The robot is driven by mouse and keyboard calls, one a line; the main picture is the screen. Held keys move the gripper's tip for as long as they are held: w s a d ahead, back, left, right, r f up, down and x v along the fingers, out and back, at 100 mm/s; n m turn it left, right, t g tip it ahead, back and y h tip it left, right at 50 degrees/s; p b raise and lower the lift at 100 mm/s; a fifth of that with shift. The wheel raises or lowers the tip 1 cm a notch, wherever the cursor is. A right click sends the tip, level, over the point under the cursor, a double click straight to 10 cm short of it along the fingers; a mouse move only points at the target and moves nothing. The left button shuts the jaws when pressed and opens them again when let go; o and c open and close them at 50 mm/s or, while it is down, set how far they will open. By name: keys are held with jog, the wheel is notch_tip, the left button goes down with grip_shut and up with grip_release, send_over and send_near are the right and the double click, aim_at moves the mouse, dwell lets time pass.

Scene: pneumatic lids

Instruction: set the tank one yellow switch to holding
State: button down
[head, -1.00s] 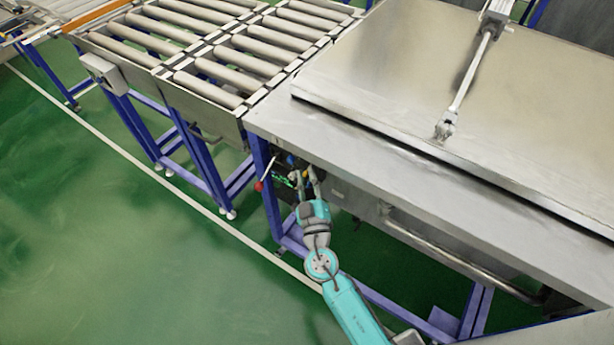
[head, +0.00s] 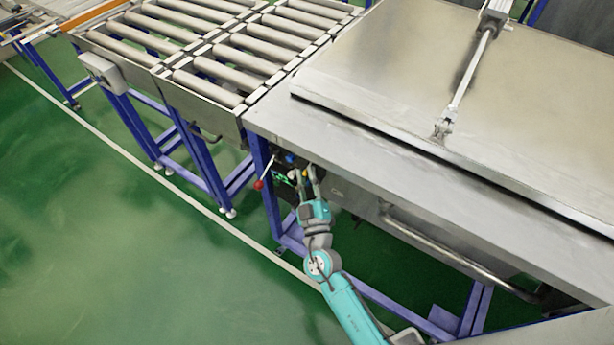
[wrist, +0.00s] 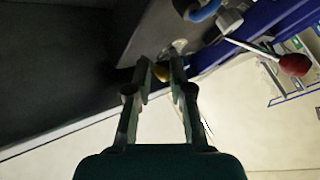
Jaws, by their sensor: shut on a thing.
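The yellow switch (wrist: 161,72) shows as a small yellow piece between the fingertips in the wrist view, mostly hidden by them. My gripper (wrist: 162,68) is shut on it. In the head view my gripper (head: 309,173) reaches up to the control unit under the left front corner of the steel tank. The switch's markings, and so its exact setting, cannot be read in these views.
A lever with a red ball (wrist: 293,63) stands out right of the gripper, also seen in the head view (head: 258,184). A blue part (wrist: 203,11) is close by. The steel tank top (head: 400,165) overhangs the gripper. Green floor in front is clear.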

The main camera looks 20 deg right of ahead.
jog(key=c, duration=1.3)
grip_release()
jog(key=shift+w, duration=0.1)
jog(key=shift+v, duration=6.05)
jog(key=shift+f, duration=0.2)
